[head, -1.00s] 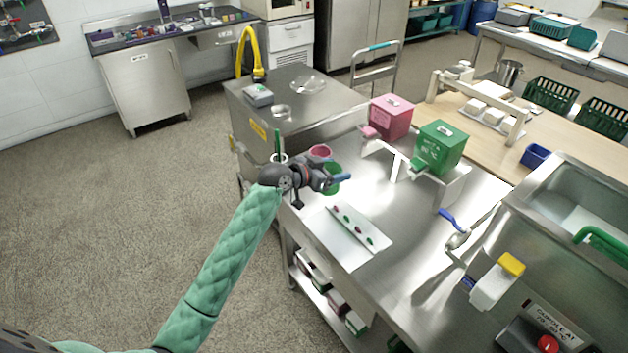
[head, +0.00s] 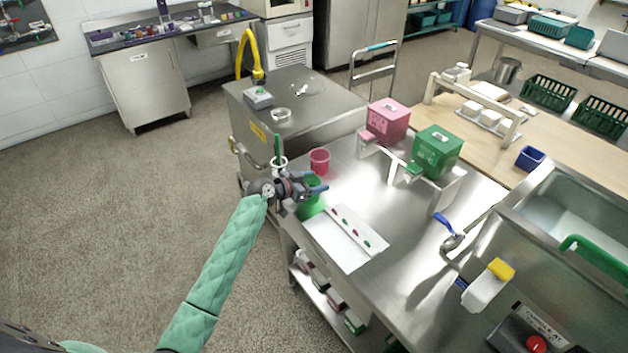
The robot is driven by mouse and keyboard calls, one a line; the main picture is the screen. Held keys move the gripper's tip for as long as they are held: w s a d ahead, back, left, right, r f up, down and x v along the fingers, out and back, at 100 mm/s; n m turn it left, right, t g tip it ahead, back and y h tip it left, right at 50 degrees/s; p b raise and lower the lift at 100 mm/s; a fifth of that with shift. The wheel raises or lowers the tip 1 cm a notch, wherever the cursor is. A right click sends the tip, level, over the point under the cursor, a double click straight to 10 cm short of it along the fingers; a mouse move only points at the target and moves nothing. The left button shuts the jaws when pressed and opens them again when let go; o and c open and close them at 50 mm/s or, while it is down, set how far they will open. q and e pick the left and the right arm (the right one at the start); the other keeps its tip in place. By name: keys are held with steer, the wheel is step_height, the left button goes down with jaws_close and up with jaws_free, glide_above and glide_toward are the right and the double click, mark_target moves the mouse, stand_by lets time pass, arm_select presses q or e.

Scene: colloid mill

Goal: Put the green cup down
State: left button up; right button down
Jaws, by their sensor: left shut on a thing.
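The green cup (head: 311,208) is at the left part of the steel table, beside the white tray with small red and green pieces. My left gripper (head: 318,189) is shut on the cup and hides part of its upper side. I cannot tell whether the cup's base touches the table. A pink cup (head: 320,161) stands on the table just behind the gripper. My right gripper is not in view.
The white tray (head: 346,238) lies close in front of the green cup. A pink box (head: 388,121) and a green box (head: 437,150) stand on raised white stands behind. A white holder (head: 279,163) with a green-handled tool is left of the pink cup. Bare steel lies right of the cups.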

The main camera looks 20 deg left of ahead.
arm_select(q)
steer(key=shift+f, duration=0.15)
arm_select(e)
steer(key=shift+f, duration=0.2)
arm_select(q)
steer(key=shift+f, duration=0.1)
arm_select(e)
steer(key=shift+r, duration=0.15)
arm_select(q)
steer(key=o, duration=1.1)
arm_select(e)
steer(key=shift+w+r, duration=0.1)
arm_select(q)
steer(key=shift+o, duration=0.2)
steer(key=shift+r, duration=0.2)
steer(key=shift+s+a, duration=0.2)
steer(key=shift+s, duration=0.05)
steer(key=b+v, duration=0.2)
steer(key=v, duration=0.3)
steer(key=shift+s+a+f, duration=0.1)
steer(key=b+v, duration=0.2)
steer(key=v, duration=0.4)
steer(key=shift+r, duration=0.3)
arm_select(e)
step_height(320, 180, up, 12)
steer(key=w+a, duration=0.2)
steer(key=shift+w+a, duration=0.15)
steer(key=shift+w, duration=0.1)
